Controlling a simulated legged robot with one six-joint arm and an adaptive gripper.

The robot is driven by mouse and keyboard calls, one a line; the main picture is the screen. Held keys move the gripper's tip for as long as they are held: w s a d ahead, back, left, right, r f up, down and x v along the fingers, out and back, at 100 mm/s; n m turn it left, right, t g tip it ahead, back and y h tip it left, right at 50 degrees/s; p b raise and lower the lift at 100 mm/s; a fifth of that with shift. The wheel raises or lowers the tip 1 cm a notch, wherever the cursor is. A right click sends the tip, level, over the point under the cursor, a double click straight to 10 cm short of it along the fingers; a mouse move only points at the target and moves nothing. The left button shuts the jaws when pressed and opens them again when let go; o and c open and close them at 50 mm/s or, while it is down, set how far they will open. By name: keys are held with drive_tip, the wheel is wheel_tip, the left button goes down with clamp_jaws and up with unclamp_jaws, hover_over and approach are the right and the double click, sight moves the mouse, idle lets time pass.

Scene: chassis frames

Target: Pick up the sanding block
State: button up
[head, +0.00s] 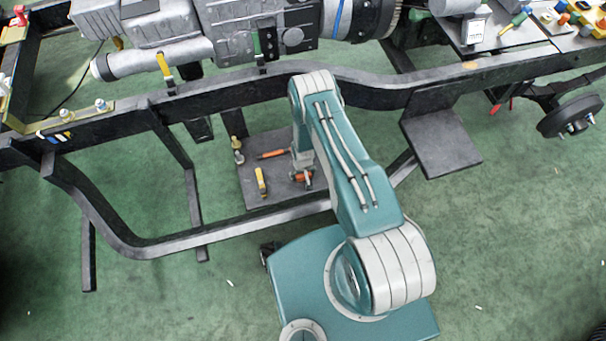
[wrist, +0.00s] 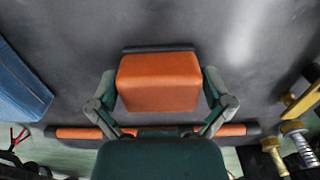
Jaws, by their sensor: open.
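The sanding block, an orange block (wrist: 158,82) with a dark strip along its far edge, is in the middle of the wrist view. My gripper (wrist: 160,78) is open, with one finger on the left and one on the right of the block. Whether either finger touches it I cannot tell. In the head view my gripper (head: 303,177) is low over a grey panel (head: 255,198), with an orange patch at its tip. My arm hides part of that spot.
An orange rod with dark ends (wrist: 75,132) lies close by, partly behind my gripper. A blue object (wrist: 18,85) is at the left. Yellow and brass tools (wrist: 295,130) are at the right. A dark chassis rail (head: 235,88) runs across above the panel.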

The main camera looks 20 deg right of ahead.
drive_tip(key=c, duration=0.9)
drive_tip(key=shift+r, duration=0.1)
drive_tip(key=shift+r, duration=0.25)
wheel_tip(320, 180, up, 2)
drive_tip(key=shift+r, duration=0.1)
drive_tip(key=s+r, duration=0.1)
drive_tip(key=r, duration=0.1)
drive_tip(key=s+r, duration=0.1)
drive_tip(key=s, duration=0.1)
drive_tip(key=s+r, duration=0.1)
drive_tip(key=r, duration=0.1)
drive_tip(key=shift+s+r, duration=0.25)
drive_tip(key=shift+r, duration=0.1)
drive_tip(key=s+r, duration=0.1)
drive_tip(key=s, duration=0.2)
drive_tip(key=s+r, duration=0.2)
drive_tip(key=s, duration=0.1)
drive_tip(key=s+r, duration=0.1)
drive_tip(key=s, duration=0.2)
drive_tip(key=shift+s+r, duration=0.25)
drive_tip(key=shift+s, duration=0.05)
